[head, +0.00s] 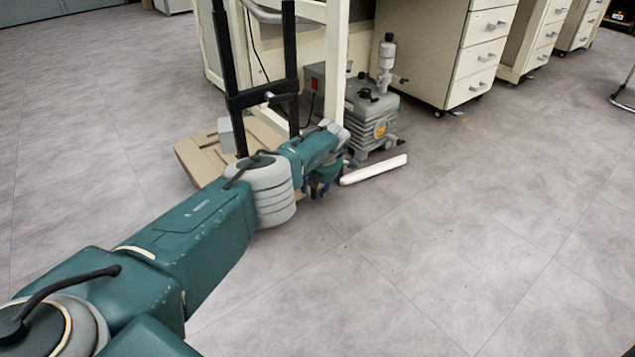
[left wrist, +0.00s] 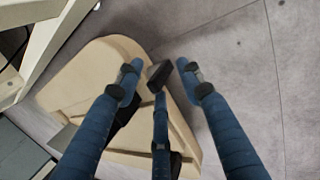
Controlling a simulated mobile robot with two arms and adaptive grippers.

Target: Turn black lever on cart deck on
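The cart deck is a beige slab with rounded corners (left wrist: 85,75) in the left wrist view; part of it shows in the head view (head: 196,163), behind my arm. My left gripper (left wrist: 158,74) is above the deck edge, its two outer blue fingers spread apart. A small black block (left wrist: 158,77) shows between their tips, at the end of a blue middle piece. I cannot tell whether it is the lever or part of my gripper. In the head view my left gripper (head: 322,186) is low beside the cart, mostly hidden by my wrist. My right gripper is not in view.
A white bar (head: 373,169) lies low to the right. Drawer cabinets (head: 478,70) stand behind. Floor at right is clear.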

